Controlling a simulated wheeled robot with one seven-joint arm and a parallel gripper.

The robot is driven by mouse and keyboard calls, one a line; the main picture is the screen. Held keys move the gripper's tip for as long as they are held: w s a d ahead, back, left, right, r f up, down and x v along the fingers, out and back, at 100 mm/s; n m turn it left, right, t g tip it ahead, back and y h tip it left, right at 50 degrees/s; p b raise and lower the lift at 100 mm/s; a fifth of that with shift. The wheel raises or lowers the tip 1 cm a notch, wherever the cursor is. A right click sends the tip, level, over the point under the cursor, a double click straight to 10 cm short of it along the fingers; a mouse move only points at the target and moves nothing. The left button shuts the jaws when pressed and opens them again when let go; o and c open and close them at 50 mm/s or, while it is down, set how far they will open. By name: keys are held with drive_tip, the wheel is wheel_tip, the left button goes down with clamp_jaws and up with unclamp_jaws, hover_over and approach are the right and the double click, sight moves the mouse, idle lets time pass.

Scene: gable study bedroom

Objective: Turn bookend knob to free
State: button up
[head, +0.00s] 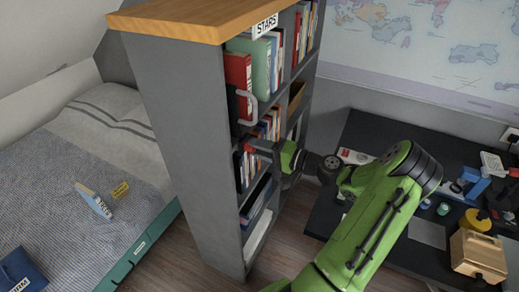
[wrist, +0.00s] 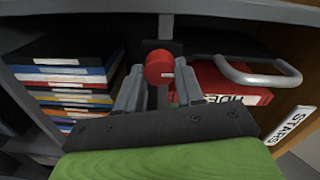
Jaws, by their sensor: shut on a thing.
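The red round bookend knob (wrist: 158,67) sits between my two fingertips in the wrist view, in front of a dark upright plate (wrist: 165,47) that looks like the bookend. My gripper (wrist: 160,75) is shut on the knob, one finger on each side. In the head view my gripper (head: 262,148) reaches into the middle of the grey bookcase (head: 170,130) from the right.
A grey loop handle (wrist: 260,75) stands out beside a red book (wrist: 215,82), close to my right finger. A bed (head: 90,180) is left of the bookcase, and a dark desk (head: 430,235) is on the right.

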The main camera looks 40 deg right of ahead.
drive_tip(key=o, duration=1)
drive_tip(key=shift+o, duration=0.2)
drive_tip(key=p+v, duration=0.1)
drive_tip(key=v, duration=1.5)
